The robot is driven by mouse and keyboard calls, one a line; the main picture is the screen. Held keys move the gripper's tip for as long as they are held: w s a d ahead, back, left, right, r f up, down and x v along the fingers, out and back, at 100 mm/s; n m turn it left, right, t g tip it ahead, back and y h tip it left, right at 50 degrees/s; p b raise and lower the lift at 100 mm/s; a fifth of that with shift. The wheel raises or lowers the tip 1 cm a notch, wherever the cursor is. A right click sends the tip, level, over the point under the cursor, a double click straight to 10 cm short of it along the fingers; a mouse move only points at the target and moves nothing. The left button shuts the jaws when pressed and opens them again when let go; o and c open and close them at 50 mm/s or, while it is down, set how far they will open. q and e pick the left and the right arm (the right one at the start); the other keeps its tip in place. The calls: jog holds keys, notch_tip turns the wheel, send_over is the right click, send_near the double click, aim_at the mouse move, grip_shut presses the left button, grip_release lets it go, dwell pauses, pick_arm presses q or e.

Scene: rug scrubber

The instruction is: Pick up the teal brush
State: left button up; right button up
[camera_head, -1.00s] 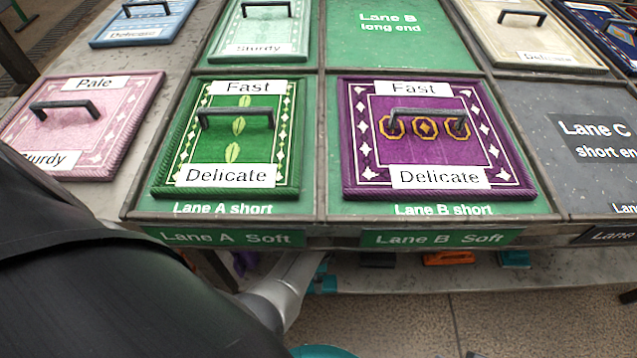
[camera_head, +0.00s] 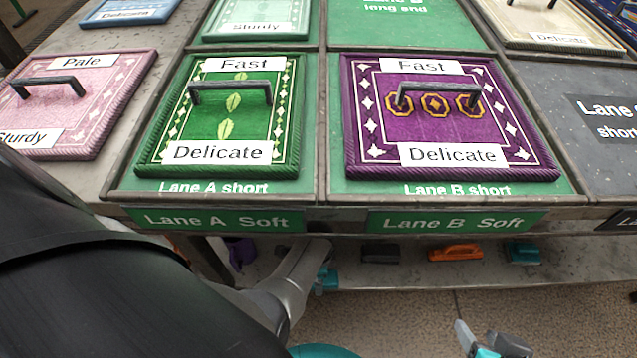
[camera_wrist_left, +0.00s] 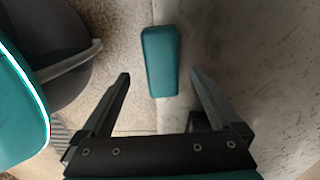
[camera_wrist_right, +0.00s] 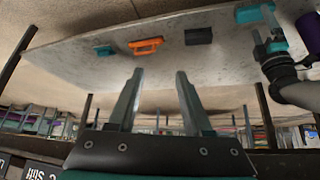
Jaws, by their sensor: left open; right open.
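Two teal items show on the low shelf. A teal block (camera_wrist_left: 160,60) lies at the shelf edge, ahead of and between the fingers of my left gripper (camera_wrist_left: 160,74), which is open and empty. The right wrist view also shows this block (camera_wrist_right: 255,13) beside my left arm. In the head view my left arm mostly hides that spot. A second teal item, brush-like (camera_head: 523,252), lies at the right of the shelf row; it also shows in the right wrist view (camera_wrist_right: 104,50). My right gripper (camera_head: 487,340) is open and empty, in front of and below the shelf.
The low shelf (camera_head: 400,275) also holds a purple item (camera_head: 240,252), a dark grey block (camera_head: 380,252) and an orange brush-like item (camera_head: 455,252). Above it, the table edge carries green lane labels and handled rug panels, green (camera_head: 215,125) and purple (camera_head: 440,125). Floor shows in front.

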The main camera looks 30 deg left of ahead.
aim_at(331, 283)
pick_arm(q)
jog(key=shift+w+f+b, duration=0.1)
jog(key=shift+f+b, duration=1.1)
jog(key=shift+b, duration=0.05)
jog(key=shift+w+f+b, duration=0.1)
jog(key=shift+f+b, duration=1)
jog(key=shift+f, duration=0.25)
pick_arm(e)
jog(key=w+a+r+t+y, duration=0.2)
jog(key=a+t+y, duration=0.2)
jog(key=a+t, duration=0.4)
jog(key=shift+w+a+r+t+y, duration=0.3)
jog(key=shift+w+r+t, duration=0.05)
jog(key=shift+w+t, duration=0.05)
pick_arm(q)
grip_shut()
